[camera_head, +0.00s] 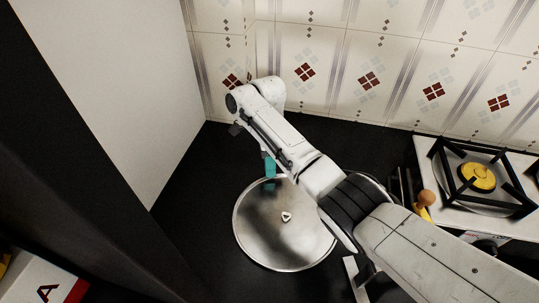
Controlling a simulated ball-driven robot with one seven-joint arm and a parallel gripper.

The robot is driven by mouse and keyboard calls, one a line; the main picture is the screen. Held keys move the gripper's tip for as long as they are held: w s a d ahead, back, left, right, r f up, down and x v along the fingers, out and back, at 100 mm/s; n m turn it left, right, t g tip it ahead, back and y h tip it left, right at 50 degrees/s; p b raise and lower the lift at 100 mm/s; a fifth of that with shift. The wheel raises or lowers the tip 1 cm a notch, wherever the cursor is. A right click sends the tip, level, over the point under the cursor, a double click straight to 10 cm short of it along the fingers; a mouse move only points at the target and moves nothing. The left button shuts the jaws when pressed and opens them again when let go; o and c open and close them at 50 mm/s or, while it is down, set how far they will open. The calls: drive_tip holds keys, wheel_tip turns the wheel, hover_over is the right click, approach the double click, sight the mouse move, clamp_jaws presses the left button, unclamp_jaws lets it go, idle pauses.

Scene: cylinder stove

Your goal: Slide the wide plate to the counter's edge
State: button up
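The wide plate (262,232) is a round, shiny metal disc lying flat on the black counter (205,215). A small whitish mark shows near its middle. My arm crosses above its right and far side and covers part of its rim. My arm bends down at the far side of the plate, and my gripper is mostly hidden by its links. A small teal piece (270,166) shows under the arm by the plate's far rim. I cannot tell if it is a fingertip, or whether it touches the plate.
A stove (510,218) with a black grate and yellow burner stands right. An orange-brown knob-topped item (426,198) is beside it. A tiled wall (345,65) is behind and a pale panel (130,80) at left. Bare counter lies left of the plate.

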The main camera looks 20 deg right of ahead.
drive_tip(key=shift+s+f, duration=0.15)
drive_tip(key=shift+f, duration=0.35)
drive_tip(key=shift+c, duration=0.3)
clamp_jaws()
